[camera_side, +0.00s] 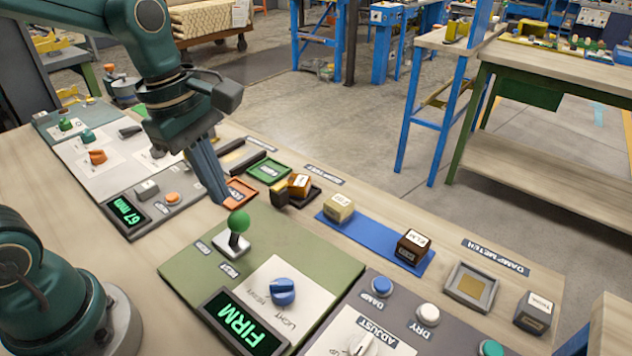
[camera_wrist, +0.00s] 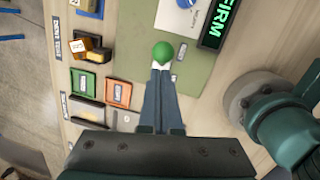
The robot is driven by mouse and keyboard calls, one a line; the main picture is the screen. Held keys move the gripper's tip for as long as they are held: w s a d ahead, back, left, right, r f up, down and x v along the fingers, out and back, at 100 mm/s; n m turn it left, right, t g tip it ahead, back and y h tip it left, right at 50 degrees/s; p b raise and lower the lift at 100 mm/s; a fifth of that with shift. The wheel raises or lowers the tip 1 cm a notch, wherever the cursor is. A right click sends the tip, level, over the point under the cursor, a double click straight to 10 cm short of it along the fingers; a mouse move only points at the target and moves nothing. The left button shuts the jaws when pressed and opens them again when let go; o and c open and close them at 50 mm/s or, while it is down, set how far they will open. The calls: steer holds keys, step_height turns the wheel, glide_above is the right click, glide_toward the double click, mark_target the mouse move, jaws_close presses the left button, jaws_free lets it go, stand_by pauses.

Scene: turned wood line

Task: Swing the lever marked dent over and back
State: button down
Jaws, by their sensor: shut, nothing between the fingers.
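The wrist view shows the knob (camera_wrist: 163,52) just beyond my fingertips. Two small label plates (camera_side: 202,247) lie beside the lever; I cannot read "dent" on them. My gripper (camera_side: 223,202) is shut and empty, fingers pointing down, on the far side of the knob. It also shows in the wrist view (camera_wrist: 160,72). I cannot tell whether the fingertips touch the knob.
The same panel has a blue knob (camera_side: 282,291) and a display (camera_side: 241,322) reading FIRM. An orange tray (camera_side: 240,190) and a green tray (camera_side: 269,171) lie close behind my fingers. Wooden blocks stand on a blue strip (camera_side: 372,238) to the right.

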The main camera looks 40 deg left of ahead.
steer(key=shift+r, duration=0.25)
step_height(320, 180, up, 13)
steer(key=s, duration=0.2)
steer(key=shift+d, duration=0.2)
stand_by(0.4)
steer(key=shift+s, duration=0.1)
steer(key=s+f+m+t, duration=0.2)
steer(key=f+m, duration=0.3)
steer(key=m, duration=0.4)
steer(key=s+f+m+t+y, duration=0.1)
steer(key=f+m, duration=0.4)
steer(key=m, duration=0.5)
steer(key=shift+s+a+f+m+t, duration=0.2)
steer(key=shift+s+f+m+t, duration=0.25)
steer(key=shift+s, duration=0.65)
